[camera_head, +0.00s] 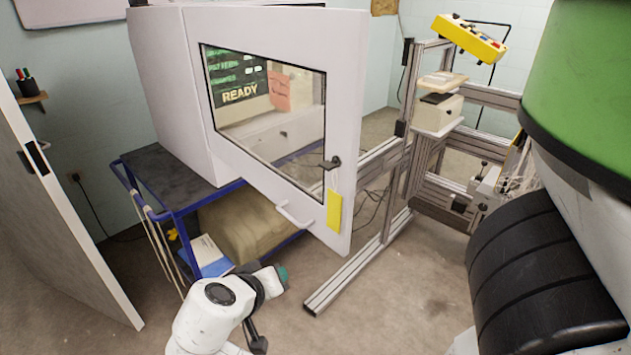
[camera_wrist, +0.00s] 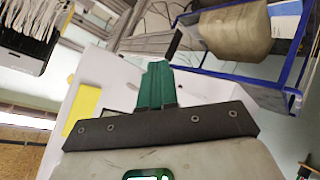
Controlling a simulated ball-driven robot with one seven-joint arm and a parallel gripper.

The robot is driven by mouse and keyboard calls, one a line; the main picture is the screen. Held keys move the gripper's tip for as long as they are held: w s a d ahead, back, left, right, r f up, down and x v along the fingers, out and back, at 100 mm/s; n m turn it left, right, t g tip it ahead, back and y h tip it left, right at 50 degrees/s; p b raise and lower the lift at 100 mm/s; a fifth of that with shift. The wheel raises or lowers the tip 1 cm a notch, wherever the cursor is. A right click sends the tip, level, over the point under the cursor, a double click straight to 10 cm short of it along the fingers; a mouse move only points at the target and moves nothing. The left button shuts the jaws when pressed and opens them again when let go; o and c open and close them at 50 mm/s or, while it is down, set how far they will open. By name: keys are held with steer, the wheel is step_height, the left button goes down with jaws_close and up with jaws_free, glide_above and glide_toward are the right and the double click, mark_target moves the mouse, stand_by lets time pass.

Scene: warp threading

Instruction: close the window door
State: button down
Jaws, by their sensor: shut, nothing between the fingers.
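The window door (camera_head: 345,120) is a white panel with a dark-framed glass pane, on the white cabinet (camera_head: 170,90). It stands open, its right end swung out past the cart's edge. It carries a white pull handle (camera_head: 295,217) low down, a black latch (camera_head: 330,163) and a hanging yellow tag (camera_head: 334,211). My gripper (camera_head: 282,273) is below and left of the handle in the head view, apart from it. In the wrist view its green fingers (camera_wrist: 154,85) are together and empty. The white door and the yellow tag (camera_wrist: 83,107) show behind and left of them.
The cabinet rests on a blue-framed cart (camera_head: 180,205) with a tan bundle (camera_head: 245,225) on its lower shelf. A metal profile frame (camera_head: 365,245) stands right of the door. A grey panel (camera_head: 60,200) stands at the left. The floor at front centre is clear.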

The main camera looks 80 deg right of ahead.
mark_target(316, 179)
step_height(316, 179, up, 18)
steer(key=w+a+m+g+h, duration=0.15)
steer(key=m+g+h, duration=0.25)
steer(key=m+g, duration=0.7)
steer(key=shift+s+d+f+m+t+p, duration=0.1)
steer(key=shift+s+d+m+t+p, duration=0.4)
steer(key=shift+s+d, duration=1.1)
steer(key=shift+s+d+r+m+t+p, duration=0.1)
steer(key=shift+s+d+m+t+p, duration=0.45)
steer(key=shift+d, duration=1.7)
steer(key=shift+s+d+f+m+t+p, duration=0.15)
steer(key=shift+s+d+p, duration=0.5)
steer(key=shift+s+d, duration=1.1)
steer(key=shift+w+d, duration=0.1)
steer(key=shift+d, duration=0.15)
